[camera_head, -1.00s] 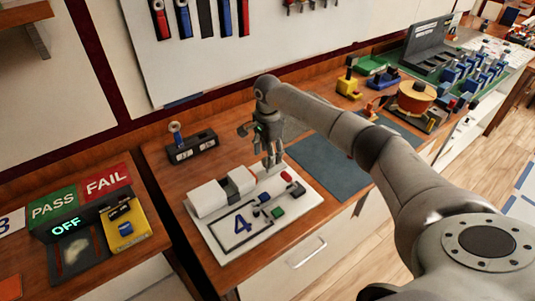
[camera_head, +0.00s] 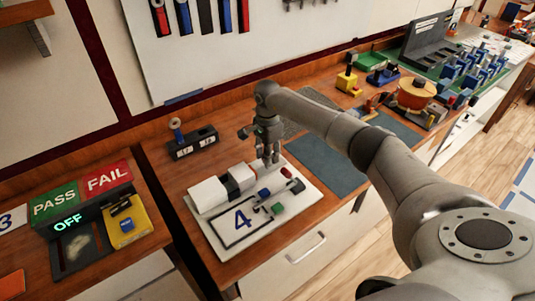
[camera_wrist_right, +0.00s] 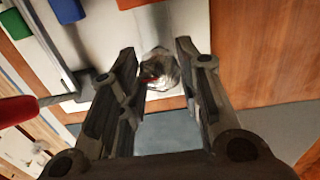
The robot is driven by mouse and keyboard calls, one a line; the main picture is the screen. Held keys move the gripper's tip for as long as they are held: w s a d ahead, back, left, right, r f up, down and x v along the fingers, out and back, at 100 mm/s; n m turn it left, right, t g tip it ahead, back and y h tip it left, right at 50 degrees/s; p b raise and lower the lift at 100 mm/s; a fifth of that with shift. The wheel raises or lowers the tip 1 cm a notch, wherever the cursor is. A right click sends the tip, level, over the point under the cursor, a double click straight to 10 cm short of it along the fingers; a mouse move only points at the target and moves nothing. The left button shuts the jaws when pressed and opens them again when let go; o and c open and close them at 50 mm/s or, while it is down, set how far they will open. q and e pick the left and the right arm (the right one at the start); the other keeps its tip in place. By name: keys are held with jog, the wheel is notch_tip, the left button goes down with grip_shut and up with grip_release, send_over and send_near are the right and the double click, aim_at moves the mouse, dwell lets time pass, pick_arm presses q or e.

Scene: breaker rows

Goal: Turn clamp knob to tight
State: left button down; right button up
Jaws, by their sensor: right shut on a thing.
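The white fixture board marked 4 (camera_head: 284,223) lies on the wooden bench, with white blocks (camera_head: 208,194) along its left and back side. My right gripper (camera_head: 270,160) points down at the back part of this fixture and hides some of it. In the right wrist view, a faceted metallic knob (camera_wrist_right: 160,70) on a pale cylinder sits between the fingertips of my right gripper (camera_wrist_right: 158,75). The gripper is shut on the knob; small gaps seem to show beside it. The knob's marking cannot be read. My left gripper is not in view.
A red-handled lever (camera_wrist_right: 20,109) and a blue block (camera_wrist_right: 67,10) are close to the fingers. Around the fixture are a black box (camera_head: 192,143), a blue-grey mat (camera_head: 325,165) and yellow and green parts further right. A PASS/FAIL box (camera_head: 68,222) stands left.

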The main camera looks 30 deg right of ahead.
jog(key=m+b, duration=0.1)
jog(key=m, duration=0.1)
jog(key=shift+m+b, duration=0.4)
jog(key=m+b, duration=0.1)
jog(key=m, duration=0.1)
jog(key=shift+m, duration=0.4)
jog(key=m+b, duration=0.1)
jog(key=m, duration=0.1)
jog(key=shift+m, duration=0.3)
jog(key=m, duration=0.3)
jog(key=shift+m+b, duration=0.3)
jog(key=shift+b, duration=0.05)
jog(key=m, duration=0.6)
jog(key=shift+r, duration=0.1)
jog(key=m, duration=0.4)
jog(key=shift+m, duration=1.8)
